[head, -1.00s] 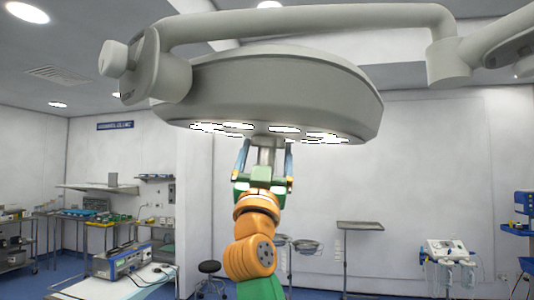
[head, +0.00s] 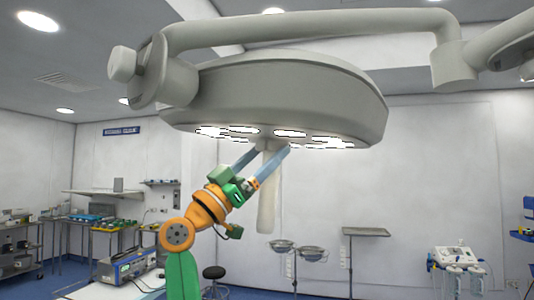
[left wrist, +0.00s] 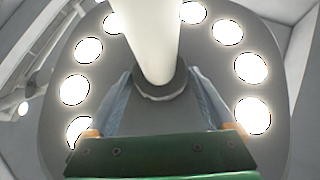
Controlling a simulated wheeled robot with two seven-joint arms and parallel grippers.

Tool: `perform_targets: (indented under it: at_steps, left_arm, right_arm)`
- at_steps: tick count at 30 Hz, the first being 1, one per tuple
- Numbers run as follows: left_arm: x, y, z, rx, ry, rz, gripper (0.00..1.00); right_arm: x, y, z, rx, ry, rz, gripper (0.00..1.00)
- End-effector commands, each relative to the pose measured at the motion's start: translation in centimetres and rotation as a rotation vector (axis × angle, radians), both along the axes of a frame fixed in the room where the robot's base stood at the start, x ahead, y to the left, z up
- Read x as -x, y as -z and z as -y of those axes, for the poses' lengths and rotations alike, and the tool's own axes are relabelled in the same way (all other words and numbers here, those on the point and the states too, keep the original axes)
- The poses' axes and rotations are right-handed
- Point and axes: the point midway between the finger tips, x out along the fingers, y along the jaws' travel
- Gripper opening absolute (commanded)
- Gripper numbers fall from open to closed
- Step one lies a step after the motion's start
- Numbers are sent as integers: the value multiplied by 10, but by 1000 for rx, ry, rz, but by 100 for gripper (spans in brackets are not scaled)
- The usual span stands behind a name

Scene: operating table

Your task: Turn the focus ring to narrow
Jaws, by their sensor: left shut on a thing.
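The surgical lamp (head: 280,90) hangs overhead with its lit underside facing down. A pale handle (head: 267,200) hangs from the middle of its underside; it also shows in the left wrist view (left wrist: 150,35). The focus ring (left wrist: 162,90) is at the handle's base, against the lamp head, partly hidden by my fingers. My left gripper (head: 268,149) reaches up from the lower left, tilted, with its blue-grey fingers on either side of the handle's base. It is shut on the focus ring. My right gripper is in neither view.
The lamp's arm (head: 300,25) runs across the top. Behind are a monitor device (head: 127,265), a small stand (head: 365,232), a stool (head: 214,273) and a wheeled medical unit (head: 460,262), all well below the lamp. The space around the handle is clear.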

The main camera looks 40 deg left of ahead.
Motion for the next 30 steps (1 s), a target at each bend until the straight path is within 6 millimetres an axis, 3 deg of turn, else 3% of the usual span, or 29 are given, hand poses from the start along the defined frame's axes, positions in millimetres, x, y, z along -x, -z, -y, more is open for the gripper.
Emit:
perform_targets:
  at_steps: [13, 30]
  left_arm:
    - [1, -3, -5, 9, 216, -15, 33]
    - [0, -2, -5, 7, 252, -21, 33]
  right_arm:
    - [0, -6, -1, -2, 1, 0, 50]
    - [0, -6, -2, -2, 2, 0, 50]
